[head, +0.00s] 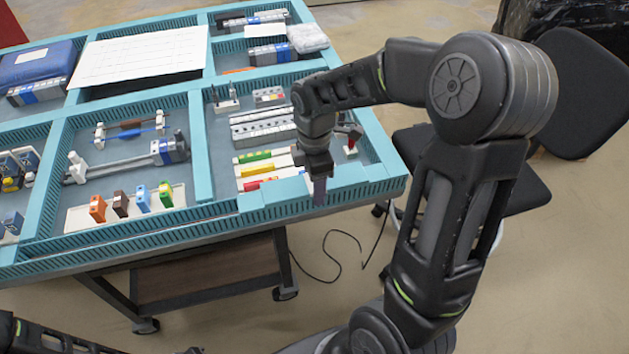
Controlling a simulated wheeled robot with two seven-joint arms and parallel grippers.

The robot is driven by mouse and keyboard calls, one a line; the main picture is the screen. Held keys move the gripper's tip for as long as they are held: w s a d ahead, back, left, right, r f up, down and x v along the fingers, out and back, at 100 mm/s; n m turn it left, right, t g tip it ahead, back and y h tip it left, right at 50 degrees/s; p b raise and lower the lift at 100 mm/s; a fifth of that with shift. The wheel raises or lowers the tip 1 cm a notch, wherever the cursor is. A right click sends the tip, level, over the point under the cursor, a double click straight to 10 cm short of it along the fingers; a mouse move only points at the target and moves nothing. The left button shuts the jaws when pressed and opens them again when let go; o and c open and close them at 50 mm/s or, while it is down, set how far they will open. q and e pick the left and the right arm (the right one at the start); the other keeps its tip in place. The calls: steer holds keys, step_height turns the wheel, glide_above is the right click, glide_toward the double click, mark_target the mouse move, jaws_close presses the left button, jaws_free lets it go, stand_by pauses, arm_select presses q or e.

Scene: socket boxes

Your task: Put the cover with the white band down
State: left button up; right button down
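My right gripper (318,172) points down over the front right corner of the blue-green tray table. It is shut on a small upright purple-grey cover (319,191), which hangs below the fingers in front of the tray's rim. No white band can be made out on this cover at this size. A white holder (79,217) in the front middle compartment bears orange (97,208), brown (120,203), blue (142,200) and green-yellow (165,194) pieces of similar size. My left gripper is out of the frame.
The front right compartment holds colour-marked strips (262,170) and grey blocks (262,122), partly behind my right arm. A grey tool (125,162) lies in the middle compartment. A white sheet (140,56) lies at the back. A black chair (500,180) stands to the right.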

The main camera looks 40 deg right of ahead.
steer(key=shift+f+b, duration=0.45)
steer(key=shift+f, duration=0.1)
steer(key=c, duration=0.5)
jaws_free()
steer(key=shift+r+p, duration=0.45)
steer(key=shift+r, duration=0.15)
step_height(320, 180, up, 12)
steer(key=shift+r, duration=0.1)
